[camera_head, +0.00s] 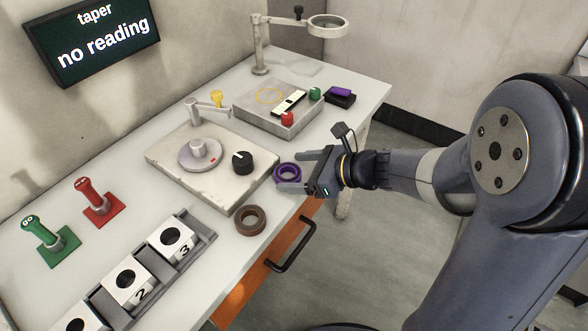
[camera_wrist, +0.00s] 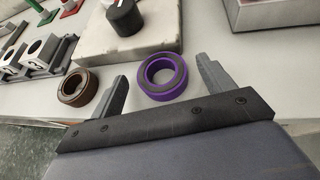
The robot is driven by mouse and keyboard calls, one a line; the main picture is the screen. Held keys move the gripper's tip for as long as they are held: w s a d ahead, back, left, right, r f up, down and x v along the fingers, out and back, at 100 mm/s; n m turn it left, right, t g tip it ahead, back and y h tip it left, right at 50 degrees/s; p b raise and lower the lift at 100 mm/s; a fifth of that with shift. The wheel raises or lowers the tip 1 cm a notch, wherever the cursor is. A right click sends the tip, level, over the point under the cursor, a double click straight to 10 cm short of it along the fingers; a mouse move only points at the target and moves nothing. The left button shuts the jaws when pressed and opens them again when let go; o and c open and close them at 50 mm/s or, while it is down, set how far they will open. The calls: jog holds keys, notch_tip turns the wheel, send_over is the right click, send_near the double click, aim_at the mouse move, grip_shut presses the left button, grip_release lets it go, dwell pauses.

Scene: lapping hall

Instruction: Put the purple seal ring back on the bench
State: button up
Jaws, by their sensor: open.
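The purple seal ring (camera_head: 287,172) lies flat on the bench (camera_head: 335,105) near its front edge, right of the stone plate with the dial. The wrist view shows my gripper (camera_wrist: 165,88) with a gap between the ring and the left finger.
A brown ring (camera_head: 250,220) lies left of the purple one. The stone plate (camera_head: 168,163) with a black knob (camera_head: 242,161) stands behind. Numbered blocks (camera_head: 171,243) sit in a rack at the front left. An orange drawer with a black handle (camera_head: 291,246) is below the bench edge.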

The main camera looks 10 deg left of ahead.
jog(key=p+v, duration=0.1)
jog(key=v, duration=1)
jog(key=shift+p, duration=0.35)
jog(key=shift+c, duration=0.6)
